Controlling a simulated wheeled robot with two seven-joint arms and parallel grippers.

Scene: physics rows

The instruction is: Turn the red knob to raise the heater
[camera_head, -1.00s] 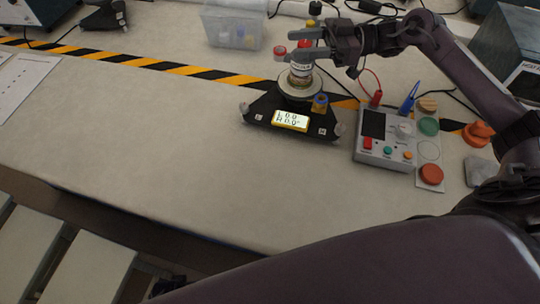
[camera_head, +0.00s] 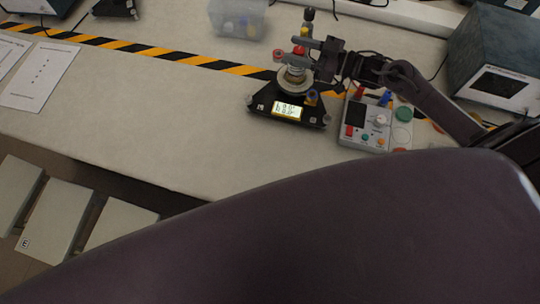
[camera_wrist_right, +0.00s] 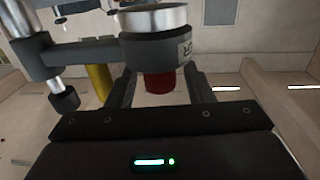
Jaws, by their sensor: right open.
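My right gripper (camera_head: 297,53) is over the stand in the head view, its grey fingers pointing left. It is open. The red knob (camera_wrist_right: 160,83) shows in the right wrist view between the two fingers, with gaps on both sides. In the head view a small red part (camera_head: 299,50) shows between the fingers. The dark grey ring with a metal band (camera_wrist_right: 154,38), probably the heater, is just above the knob in the wrist view. The stand has a black base (camera_head: 262,104) and a lit yellow display (camera_head: 287,111). My left gripper is not in view.
A grey control box (camera_head: 351,137) with coloured buttons stands right of the stand. A clear bin (camera_head: 238,20) is behind, and a large dark device (camera_head: 495,65) is at the back right. My own arm covers the foreground.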

